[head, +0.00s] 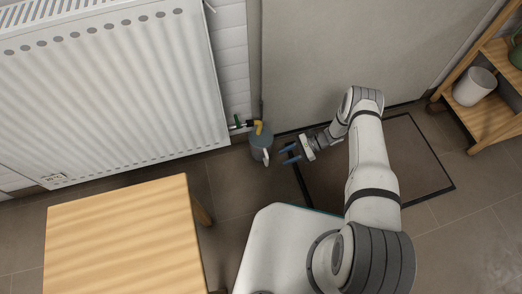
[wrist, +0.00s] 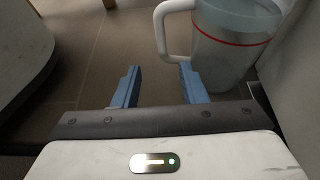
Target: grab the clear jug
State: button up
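The clear jug (head: 259,144) stands upright on the floor near the wall, below the radiator's right end. In the wrist view the jug (wrist: 228,45) is at the upper right, with a red line around it and a white handle on its left side. My gripper (head: 287,153) is just to the right of the jug in the head view. In the wrist view my gripper (wrist: 160,82) has its two blue fingers apart with nothing between them. The right fingertip is close to the handle's lower part; whether they touch I cannot tell.
A wooden table (head: 120,240) stands at the lower left. A dark floor mat (head: 415,165) lies under my arm. A wooden shelf (head: 490,118) with a white pot (head: 474,87) is at right.

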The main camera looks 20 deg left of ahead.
aim_at(263, 150)
jog(key=b+x, duration=0.2)
jog(key=x, duration=0.5)
jog(key=shift+a+f, duration=0.15)
jog(key=shift+f, duration=0.1)
grip_shut()
dwell(1.1)
